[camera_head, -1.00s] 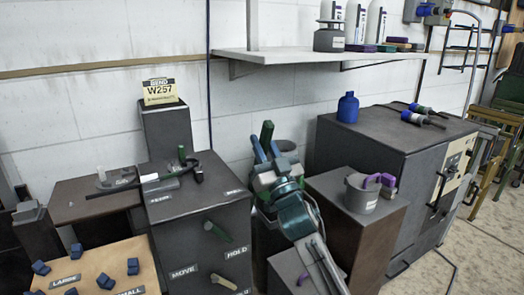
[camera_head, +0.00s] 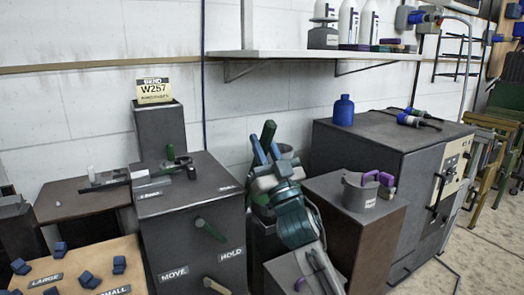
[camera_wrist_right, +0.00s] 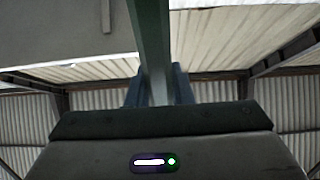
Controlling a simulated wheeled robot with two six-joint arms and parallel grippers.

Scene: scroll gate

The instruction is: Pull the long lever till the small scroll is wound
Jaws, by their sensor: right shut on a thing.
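My right gripper (camera_head: 266,153) is in the middle of the head view, its two blue fingers closed around a long green bar, which looks like the long lever (camera_head: 268,133). The green bar (camera_wrist_right: 150,45) also runs up between the blue fingers in the right wrist view. The bar's lower end is hidden behind my gripper. I cannot pick out the small scroll for sure. A dark rod device with a green handle (camera_head: 170,152) lies on top of the grey cabinet. My left gripper is not in view.
A board (camera_head: 90,268) with blue blocks is at lower left. A grey pot (camera_head: 360,195) stands on a brown box to the right. A blue bottle (camera_head: 343,110) stands on a large dark cabinet.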

